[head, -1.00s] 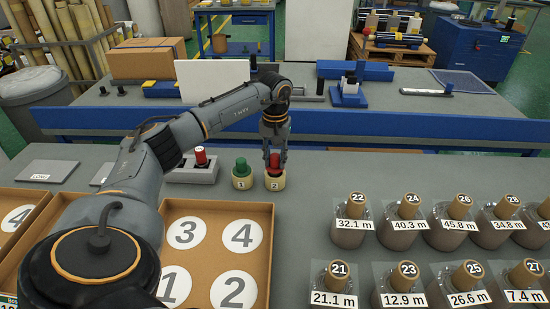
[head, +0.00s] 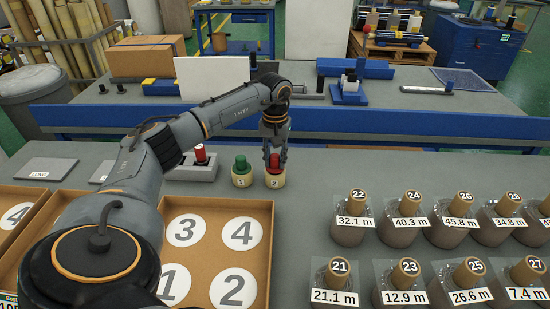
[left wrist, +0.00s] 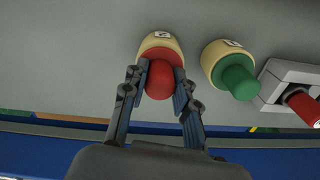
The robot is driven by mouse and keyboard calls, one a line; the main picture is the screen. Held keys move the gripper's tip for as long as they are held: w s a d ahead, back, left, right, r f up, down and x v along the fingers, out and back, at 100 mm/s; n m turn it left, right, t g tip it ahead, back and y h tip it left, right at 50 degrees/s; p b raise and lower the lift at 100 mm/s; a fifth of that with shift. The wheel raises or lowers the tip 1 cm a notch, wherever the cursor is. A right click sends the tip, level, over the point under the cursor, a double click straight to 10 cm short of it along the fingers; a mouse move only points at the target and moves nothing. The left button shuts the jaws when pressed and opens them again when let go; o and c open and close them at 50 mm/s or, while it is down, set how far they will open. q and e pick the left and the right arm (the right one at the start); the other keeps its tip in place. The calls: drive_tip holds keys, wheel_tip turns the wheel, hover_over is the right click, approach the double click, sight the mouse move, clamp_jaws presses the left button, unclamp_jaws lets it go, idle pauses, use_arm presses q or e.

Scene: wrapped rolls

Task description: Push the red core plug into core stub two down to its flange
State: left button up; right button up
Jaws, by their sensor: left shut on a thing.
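The red core plug (head: 274,161) stands at the mouth of core stub two (head: 275,181), a cream cylinder labelled 2. My left gripper (head: 275,152) comes down from above and is shut on the red plug. In the left wrist view the two fingers (left wrist: 160,85) flank the red plug (left wrist: 161,80), with core stub two (left wrist: 159,41) just beyond. Whether the flange touches the stub's rim cannot be told. Core stub one (head: 242,182) stands just left with a green plug (head: 241,164) in it. My right gripper is not in view.
A grey block with a red-topped peg (head: 200,155) stands left of the stubs. A cardboard tray with numbered circles (head: 272,205) lies in front. Several wrapped rolls (head: 348,232) with numbered cores stand at right. The grey table between stubs and rolls is clear.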

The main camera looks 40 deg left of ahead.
use_arm(q)
drive_tip(key=shift+f+b, duration=0.3)
drive_tip(key=shift+f, duration=0.15)
drive_tip(key=o, duration=1.1)
wheel_tip(320, 180, up, 12)
idle(0.3)
